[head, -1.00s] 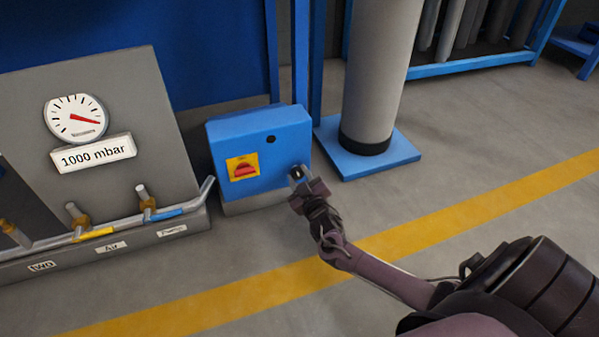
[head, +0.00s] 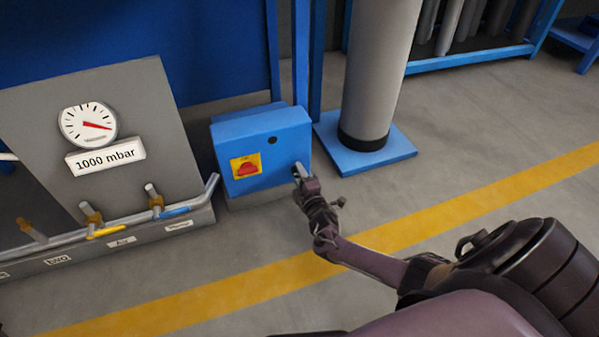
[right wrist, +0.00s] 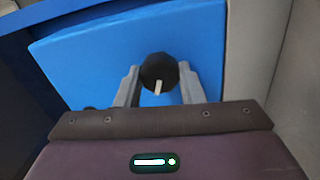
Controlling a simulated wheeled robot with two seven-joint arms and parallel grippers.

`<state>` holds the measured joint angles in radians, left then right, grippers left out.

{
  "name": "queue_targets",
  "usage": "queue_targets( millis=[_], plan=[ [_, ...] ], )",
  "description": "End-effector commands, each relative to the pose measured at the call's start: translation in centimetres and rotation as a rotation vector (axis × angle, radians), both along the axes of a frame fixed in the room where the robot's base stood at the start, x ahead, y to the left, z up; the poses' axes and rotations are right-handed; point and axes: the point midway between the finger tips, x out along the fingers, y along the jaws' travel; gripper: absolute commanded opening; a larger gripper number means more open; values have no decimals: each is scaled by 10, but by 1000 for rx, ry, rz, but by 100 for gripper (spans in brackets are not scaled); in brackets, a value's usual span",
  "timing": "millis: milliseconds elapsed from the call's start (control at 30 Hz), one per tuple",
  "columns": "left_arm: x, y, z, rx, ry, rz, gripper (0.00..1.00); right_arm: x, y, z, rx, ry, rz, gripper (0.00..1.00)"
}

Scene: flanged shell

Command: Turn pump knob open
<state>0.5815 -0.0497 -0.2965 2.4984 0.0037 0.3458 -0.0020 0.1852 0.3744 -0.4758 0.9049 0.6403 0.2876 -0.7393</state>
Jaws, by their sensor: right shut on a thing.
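The pump knob (right wrist: 158,70) is black and round with a white pointer mark, on the blue box. In the right wrist view it sits between the two grey fingers of my right gripper (right wrist: 159,78), and the mark points down toward the gripper body. In the head view my right gripper (head: 299,173) is at the lower right of the front of the blue box (head: 226,146), shut on the knob, which it mostly hides there. My left gripper is not in view.
A red switch on a yellow plate (head: 246,168) is on the box front. Left stand a gauge (head: 88,124) labelled 1000 mbar and pipes with valves (head: 155,202). The floor at right is open.

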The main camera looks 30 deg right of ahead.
Motion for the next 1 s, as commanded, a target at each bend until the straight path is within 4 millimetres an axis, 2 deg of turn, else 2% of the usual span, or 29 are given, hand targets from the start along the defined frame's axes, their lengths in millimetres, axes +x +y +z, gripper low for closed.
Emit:
queue_targets(
  millis=[200,500,1000],
  plan=[
    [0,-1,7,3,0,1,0,0,1,0,-169,42,1,12],
    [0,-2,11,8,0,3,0,0,1,-1,-318,78,1,12],
    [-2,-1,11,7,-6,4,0,0,1,-2,-376,92,1,12]
  ],
)
